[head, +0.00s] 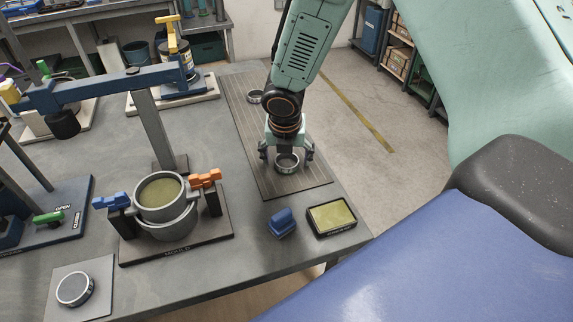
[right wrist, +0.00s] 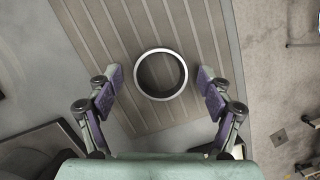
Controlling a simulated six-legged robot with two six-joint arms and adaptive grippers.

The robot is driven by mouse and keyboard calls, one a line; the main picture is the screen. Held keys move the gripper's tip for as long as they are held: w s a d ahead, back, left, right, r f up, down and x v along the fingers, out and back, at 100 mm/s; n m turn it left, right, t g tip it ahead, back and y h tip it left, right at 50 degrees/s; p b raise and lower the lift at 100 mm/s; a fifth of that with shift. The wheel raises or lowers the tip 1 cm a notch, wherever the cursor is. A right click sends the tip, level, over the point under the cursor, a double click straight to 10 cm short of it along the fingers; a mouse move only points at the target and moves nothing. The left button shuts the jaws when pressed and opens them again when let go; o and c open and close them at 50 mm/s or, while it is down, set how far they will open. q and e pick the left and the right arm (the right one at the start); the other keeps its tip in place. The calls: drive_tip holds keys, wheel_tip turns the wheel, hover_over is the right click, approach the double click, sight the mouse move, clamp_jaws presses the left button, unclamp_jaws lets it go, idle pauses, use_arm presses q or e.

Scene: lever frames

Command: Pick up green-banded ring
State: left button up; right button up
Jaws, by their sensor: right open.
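A grey metal ring (head: 287,168) lies on the ribbed mat (head: 262,130) under my right gripper (head: 287,153). No green band can be made out on it. In the right wrist view the same ring (right wrist: 161,97) lies between the two open purple-padded fingers (right wrist: 160,78), with a gap on each side. A second ring (head: 255,99) lies farther back on the mat. A third ring (head: 74,289), dark inside with a pale rim, lies on a grey plate at the front left. My left gripper is not in view.
A pot fixture with blue and orange clamps (head: 165,210) stands left of the mat, under a blue lever beam (head: 110,88). A blue block (head: 283,222) and a yellow-topped tray (head: 332,216) sit near the table's front right edge. The mat around the ring is clear.

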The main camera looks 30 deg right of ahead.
drive_tip(key=shift+s+d+r, duration=0.1)
drive_tip(key=shift+d, duration=0.05)
drive_tip(key=shift+a+r, duration=0.1)
drive_tip(key=shift+a, duration=0.1)
drive_tip(key=c, duration=0.6)
drive_tip(key=shift+d, duration=0.15)
drive_tip(key=c, duration=0.7)
